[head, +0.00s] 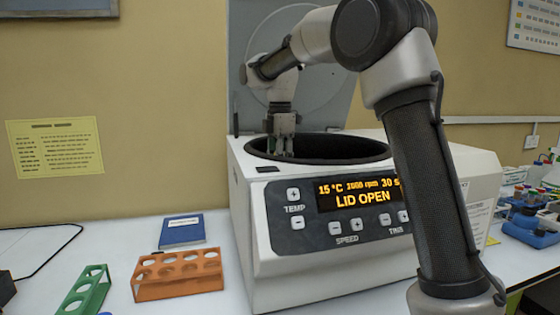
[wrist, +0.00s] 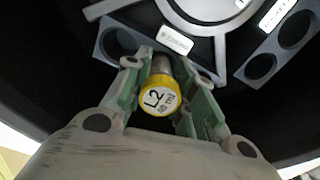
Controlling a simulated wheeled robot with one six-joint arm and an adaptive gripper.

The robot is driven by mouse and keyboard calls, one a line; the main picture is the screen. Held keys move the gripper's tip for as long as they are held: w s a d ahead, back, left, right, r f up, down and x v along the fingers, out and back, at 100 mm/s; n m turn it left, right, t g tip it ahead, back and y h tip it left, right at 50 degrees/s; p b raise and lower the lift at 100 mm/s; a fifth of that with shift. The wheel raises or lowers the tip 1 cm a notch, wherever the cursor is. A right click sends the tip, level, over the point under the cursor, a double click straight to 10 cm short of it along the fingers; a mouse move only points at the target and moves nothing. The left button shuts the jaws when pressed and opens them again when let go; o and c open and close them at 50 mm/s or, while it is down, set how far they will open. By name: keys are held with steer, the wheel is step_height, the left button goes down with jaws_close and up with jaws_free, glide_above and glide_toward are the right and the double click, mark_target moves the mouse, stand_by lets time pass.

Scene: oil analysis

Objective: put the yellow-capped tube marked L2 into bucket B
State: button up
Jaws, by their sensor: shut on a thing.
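My gripper (wrist: 162,72) is shut on the yellow-capped tube (wrist: 158,97), whose cap reads L2 in the wrist view. The tube points away from the wrist camera, and its lower end is hidden or dark. A grey bucket (wrist: 106,44) with round holes lies just beyond the fingertips; its label is too blurred to read, and I cannot tell whether the tube is inside one of its holes. In the head view, my gripper (head: 284,150) reaches down into the open centrifuge bowl (head: 345,154), whose rim hides the fingertips and tube.
Another grey bucket (wrist: 262,68) sits at the right of the rotor (wrist: 208,22). The centrifuge (head: 290,255) shows LID OPEN, with its lid (head: 335,95) raised behind my arm. An orange rack (head: 180,290), green rack (head: 75,300) and blue book (head: 182,231) are at left.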

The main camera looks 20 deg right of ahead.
steer(key=o, duration=1.1)
steer(key=shift+r, duration=0.1)
